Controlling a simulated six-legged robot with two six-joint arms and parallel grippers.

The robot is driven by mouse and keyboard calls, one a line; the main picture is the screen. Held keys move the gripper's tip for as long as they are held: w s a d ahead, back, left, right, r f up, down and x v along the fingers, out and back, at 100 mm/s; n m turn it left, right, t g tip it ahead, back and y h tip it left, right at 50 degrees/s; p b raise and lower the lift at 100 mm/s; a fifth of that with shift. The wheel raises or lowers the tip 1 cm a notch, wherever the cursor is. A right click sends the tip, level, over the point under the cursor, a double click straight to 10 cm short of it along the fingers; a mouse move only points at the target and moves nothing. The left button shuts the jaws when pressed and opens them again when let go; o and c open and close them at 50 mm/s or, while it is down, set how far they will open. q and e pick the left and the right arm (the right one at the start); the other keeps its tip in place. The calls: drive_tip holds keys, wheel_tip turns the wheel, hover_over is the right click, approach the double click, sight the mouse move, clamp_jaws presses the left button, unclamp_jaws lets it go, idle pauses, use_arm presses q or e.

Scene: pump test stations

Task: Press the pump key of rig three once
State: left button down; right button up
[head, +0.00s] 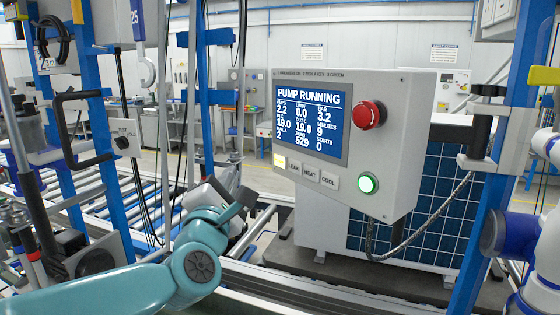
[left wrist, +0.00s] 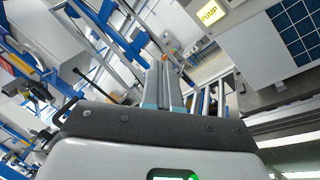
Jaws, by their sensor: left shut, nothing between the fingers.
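A grey control box (head: 400,150) has a blue screen (head: 312,115) reading "PUMP RUNNING", with 9 minutes and 0 starts. Below the screen is a row of keys. The leftmost, the pump key (head: 279,160), is lit yellow; it also shows lit and labelled "PUMP" at the top of the left wrist view (left wrist: 210,12). My left gripper (head: 228,180) is below and left of the keys, apart from them, partly hidden by its own arm. In the left wrist view its fingers (left wrist: 164,75) are together and empty. My right gripper is out of view.
Dark-faced keys for leak (head: 294,165), heat (head: 311,173) and cool (head: 329,180) sit beside the pump key. A red mushroom button (head: 369,115) and a lit green button (head: 368,183) are to their right. Blue posts (head: 500,190) flank the box.

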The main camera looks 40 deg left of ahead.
sight(281, 161)
use_arm(q)
drive_tip(key=w+d+p, duration=0.1)
drive_tip(key=w+p, duration=0.1)
drive_tip(key=w, duration=0.6)
drive_tip(key=shift+w+d, duration=0.25)
drive_tip(key=shift+d, duration=0.05)
idle(1.7)
drive_tip(key=shift+w, duration=0.45)
drive_tip(key=shift+s, duration=0.1)
